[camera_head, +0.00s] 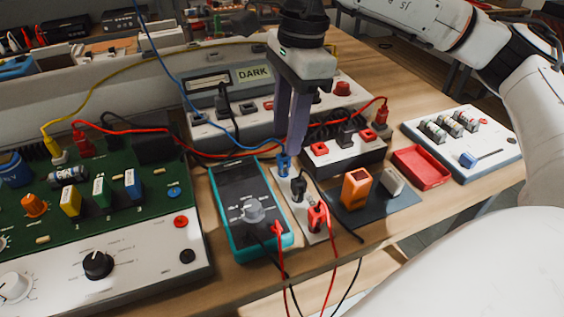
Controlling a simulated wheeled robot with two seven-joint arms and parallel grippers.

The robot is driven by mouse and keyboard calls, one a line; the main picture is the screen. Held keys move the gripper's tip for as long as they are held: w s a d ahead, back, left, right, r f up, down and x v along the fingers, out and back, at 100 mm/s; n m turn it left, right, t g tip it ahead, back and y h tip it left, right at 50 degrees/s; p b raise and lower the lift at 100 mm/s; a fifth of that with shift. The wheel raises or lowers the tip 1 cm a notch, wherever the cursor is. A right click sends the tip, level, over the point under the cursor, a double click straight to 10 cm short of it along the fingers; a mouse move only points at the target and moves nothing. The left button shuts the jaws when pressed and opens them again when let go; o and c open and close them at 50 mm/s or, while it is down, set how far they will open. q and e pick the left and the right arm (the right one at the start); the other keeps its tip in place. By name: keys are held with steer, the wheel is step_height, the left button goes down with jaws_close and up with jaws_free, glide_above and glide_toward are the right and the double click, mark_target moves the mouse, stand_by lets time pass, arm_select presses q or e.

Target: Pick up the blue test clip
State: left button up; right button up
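The blue test clip (284,166) stands upright on a pale strip (306,220) beside the teal multimeter (238,187). A blue cable runs to it from the upper left. My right gripper (290,150) points down from above, its two purple-grey fingers reaching to the top of the blue clip. The fingertips overlap the clip's top in the picture. I cannot tell whether they are around it or pressed on it. My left gripper is not in view.
A black clip (299,187) and a red clip (317,215) stand close on the same strip. An orange block (356,188), a red tray (421,168) and a white board (463,141) lie to the right. A green panel (90,200) fills the left.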

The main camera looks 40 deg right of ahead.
mark_target(284, 156)
steer(key=f, duration=0.6)
steer(key=shift+a, duration=0.4)
steer(key=shift+r, duration=0.1)
jaws_close()
